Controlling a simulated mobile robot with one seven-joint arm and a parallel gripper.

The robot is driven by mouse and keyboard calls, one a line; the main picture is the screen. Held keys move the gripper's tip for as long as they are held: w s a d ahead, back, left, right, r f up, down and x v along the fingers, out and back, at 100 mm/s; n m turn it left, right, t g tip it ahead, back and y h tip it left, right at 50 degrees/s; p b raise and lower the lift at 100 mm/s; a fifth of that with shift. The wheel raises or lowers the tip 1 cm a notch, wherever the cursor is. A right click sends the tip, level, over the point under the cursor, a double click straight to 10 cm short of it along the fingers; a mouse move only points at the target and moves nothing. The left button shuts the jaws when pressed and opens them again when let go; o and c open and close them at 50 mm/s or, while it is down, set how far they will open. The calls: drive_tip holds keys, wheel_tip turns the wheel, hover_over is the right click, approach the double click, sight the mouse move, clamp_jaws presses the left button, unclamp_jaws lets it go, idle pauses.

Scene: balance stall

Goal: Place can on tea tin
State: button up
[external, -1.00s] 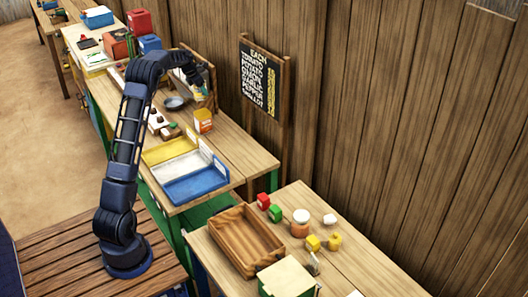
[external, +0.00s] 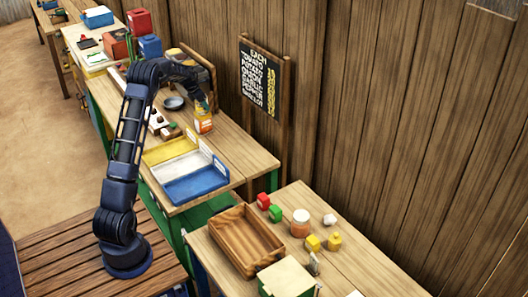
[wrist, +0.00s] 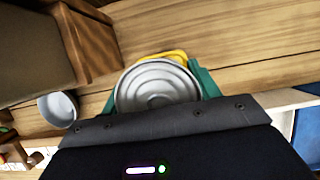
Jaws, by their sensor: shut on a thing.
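My gripper (external: 202,101) is shut on the can (wrist: 157,86), whose ridged silver lid faces the wrist camera between the green fingers. The tea tin (external: 204,125) is orange-yellow with a pale label and stands upright on the long wooden stall table. In the external view my gripper and the can are right over the tea tin. In the wrist view a yellow edge, likely the tin's top (wrist: 176,56), shows from behind the can. I cannot tell whether the can touches the tin; their meeting line is hidden by the gripper and can.
A grey bowl (external: 174,103) stands left of the tin; it also shows in the wrist view (wrist: 58,108). Yellow, white and blue trays (external: 195,185) lie nearer. A wooden frame (external: 205,75) stands close behind my gripper. Table right of the tin is clear.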

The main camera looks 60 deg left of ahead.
drive_tip(key=shift+f, duration=0.15)
drive_tip(key=o, duration=1.2)
